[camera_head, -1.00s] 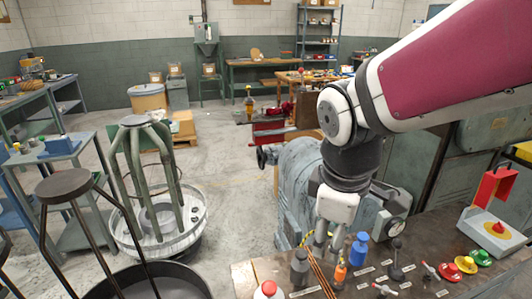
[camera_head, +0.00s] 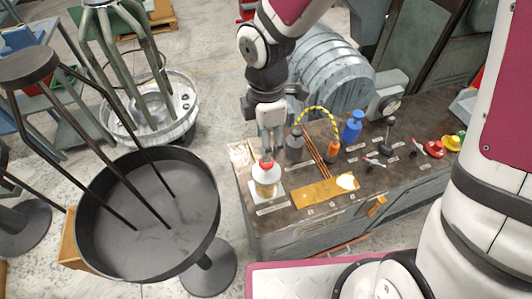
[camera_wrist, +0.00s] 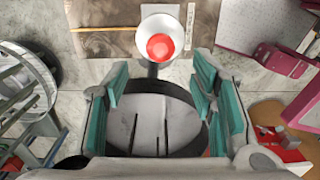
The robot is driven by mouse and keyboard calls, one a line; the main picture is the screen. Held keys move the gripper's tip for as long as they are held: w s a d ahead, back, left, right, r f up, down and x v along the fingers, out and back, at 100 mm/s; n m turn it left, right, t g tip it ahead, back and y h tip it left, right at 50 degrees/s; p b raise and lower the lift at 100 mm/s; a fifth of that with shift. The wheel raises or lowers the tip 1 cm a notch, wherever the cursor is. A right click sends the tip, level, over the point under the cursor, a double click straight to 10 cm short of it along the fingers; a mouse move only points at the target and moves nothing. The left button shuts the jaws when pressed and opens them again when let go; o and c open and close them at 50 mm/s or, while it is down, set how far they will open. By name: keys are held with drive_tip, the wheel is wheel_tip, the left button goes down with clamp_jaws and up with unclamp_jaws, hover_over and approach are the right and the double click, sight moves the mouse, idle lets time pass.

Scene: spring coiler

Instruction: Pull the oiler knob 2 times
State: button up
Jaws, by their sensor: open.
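The oiler (camera_head: 265,178) stands at the left end of the bench top, with a white dome, an amber lower part and a red knob (camera_head: 266,162) on top. My gripper (camera_head: 270,150) hangs just above and behind the knob in the head view, and the fingers partly overlap it. In the wrist view, the red knob (camera_wrist: 160,47) is centred on the white dome, beyond the open fingers with teal pads (camera_wrist: 160,78). The knob is not between the pads, and whether anything touches it cannot be told.
The bench top (camera_head: 300,160) holds a grey bottle (camera_head: 294,145), a blue bottle (camera_head: 352,128), copper rods (camera_head: 315,152), a yellow plate (camera_head: 318,192) and a black lever (camera_head: 388,135) right of the oiler. A large dark pan (camera_head: 150,215) stands left of the bench.

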sight(266, 165)
wheel_tip(266, 165, down, 7)
drive_tip(key=shift+f, duration=0.1)
drive_tip(key=shift+c, duration=0.5)
